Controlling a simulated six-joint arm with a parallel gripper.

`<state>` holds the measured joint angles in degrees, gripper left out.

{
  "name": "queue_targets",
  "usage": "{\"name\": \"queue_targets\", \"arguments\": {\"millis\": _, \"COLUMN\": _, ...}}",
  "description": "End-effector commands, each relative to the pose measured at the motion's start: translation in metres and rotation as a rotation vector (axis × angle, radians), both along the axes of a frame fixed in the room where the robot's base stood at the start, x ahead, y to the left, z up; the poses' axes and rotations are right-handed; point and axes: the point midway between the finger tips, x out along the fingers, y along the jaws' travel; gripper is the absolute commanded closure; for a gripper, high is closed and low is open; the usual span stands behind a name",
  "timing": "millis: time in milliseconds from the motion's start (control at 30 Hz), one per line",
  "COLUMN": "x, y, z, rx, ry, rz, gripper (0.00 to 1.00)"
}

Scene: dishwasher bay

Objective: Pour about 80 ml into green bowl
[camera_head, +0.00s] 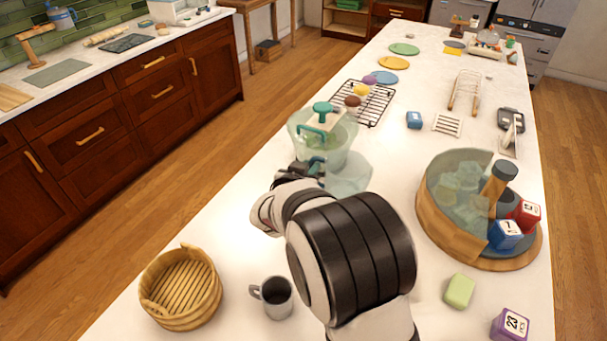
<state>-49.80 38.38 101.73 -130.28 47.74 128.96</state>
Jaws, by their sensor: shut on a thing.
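A translucent pale green bowl (347,152) stands on the white counter just beyond my gripper. A teal handle (310,131) and a wooden piece with a teal knob (322,107) show at its rim; whether they are inside or behind it I cannot tell. My gripper (312,170) is at the bowl's near side, partly hidden by my own wrist. It is shut on a clear, pale vessel (350,180), which shows to the right of the fingers, low in front of the bowl. My arm hides the vessel's near part. Its tilt and contents are unclear, and no stream shows.
A wire rack (375,108) with small round items lies behind the bowl. A large round wooden-sided tub (447,232) with blocks stands right. The counter between bowl and tub is mostly clear.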

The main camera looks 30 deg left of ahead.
Motion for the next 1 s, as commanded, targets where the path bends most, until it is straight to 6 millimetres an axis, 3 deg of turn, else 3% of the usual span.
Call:
{"name": "queue_targets", "arguments": {"millis": 300, "x": 0.000, "y": -0.001, "z": 0.040, "rx": 0.002, "ry": -0.002, "rz": 0.001, "gripper": 1.00}}
{"name": "queue_targets", "arguments": {"millis": 667, "x": 0.002, "y": -0.006, "z": 0.047, "rx": 0.000, "ry": -0.002, "rz": -0.007, "gripper": 1.00}}
{"name": "queue_targets", "arguments": {"millis": 833, "x": 0.009, "y": -0.034, "z": 0.066, "rx": -0.002, "ry": -0.004, "rz": -0.053, "gripper": 1.00}}
{"name": "queue_targets", "arguments": {"millis": 1000, "x": 0.015, "y": -0.081, "z": 0.094, "rx": -0.007, "ry": -0.003, "rz": -0.120, "gripper": 1.00}}
